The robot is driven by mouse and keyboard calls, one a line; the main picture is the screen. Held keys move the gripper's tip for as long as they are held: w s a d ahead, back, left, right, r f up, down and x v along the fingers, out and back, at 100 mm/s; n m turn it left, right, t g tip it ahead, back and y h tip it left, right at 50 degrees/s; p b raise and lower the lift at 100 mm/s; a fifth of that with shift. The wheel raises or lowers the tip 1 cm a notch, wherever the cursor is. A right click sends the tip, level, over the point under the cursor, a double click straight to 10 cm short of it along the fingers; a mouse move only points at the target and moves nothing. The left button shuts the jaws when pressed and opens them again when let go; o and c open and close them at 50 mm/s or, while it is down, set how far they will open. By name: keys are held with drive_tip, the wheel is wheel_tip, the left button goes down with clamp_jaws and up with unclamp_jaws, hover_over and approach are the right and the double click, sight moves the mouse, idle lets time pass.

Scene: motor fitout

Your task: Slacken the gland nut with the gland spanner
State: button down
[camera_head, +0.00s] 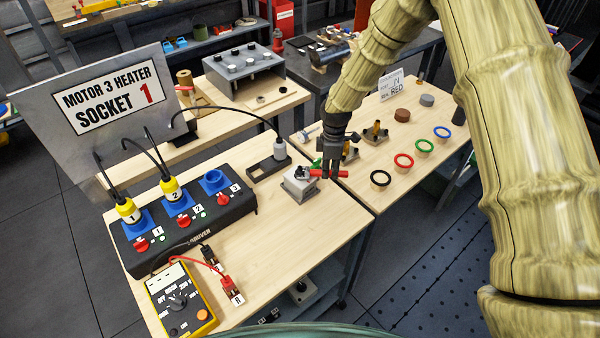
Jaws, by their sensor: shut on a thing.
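My gripper (331,174) points down over the near bench, shut on the red handle of a tool that looks like the gland spanner (342,174). The handle lies about level and sticks out to the right of the fingers. Its left end reaches the top of a small grey block (298,188). A dark round part (301,172) on top of the block looks like the gland nut. I cannot tell whether the spanner's head is around the nut or only beside it, as the parts are small and partly covered by my fingers.
Left of the block stand a dark holder with a grey plug (280,149) and a black socket box (190,218) with cables. A yellow meter (181,302) lies in front. Several coloured rings, including a red one (403,160), lie on the right bench. A green item (317,162) is close behind my fingers.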

drive_tip(key=shift+w, duration=0.2)
drive_tip(key=shift+w+n, duration=0.35)
drive_tip(key=shift+n, duration=0.25)
drive_tip(key=shift+w, duration=0.2)
drive_tip(key=shift+w+n, duration=0.25)
drive_tip(key=shift+n, duration=0.35)
drive_tip(key=shift+w, duration=0.2)
drive_tip(key=shift+w+n, duration=0.35)
drive_tip(key=shift+n, duration=0.25)
drive_tip(key=shift+d, duration=0.25)
idle(0.7)
drive_tip(key=shift+w+d, duration=0.25)
drive_tip(key=shift+d, duration=0.6)
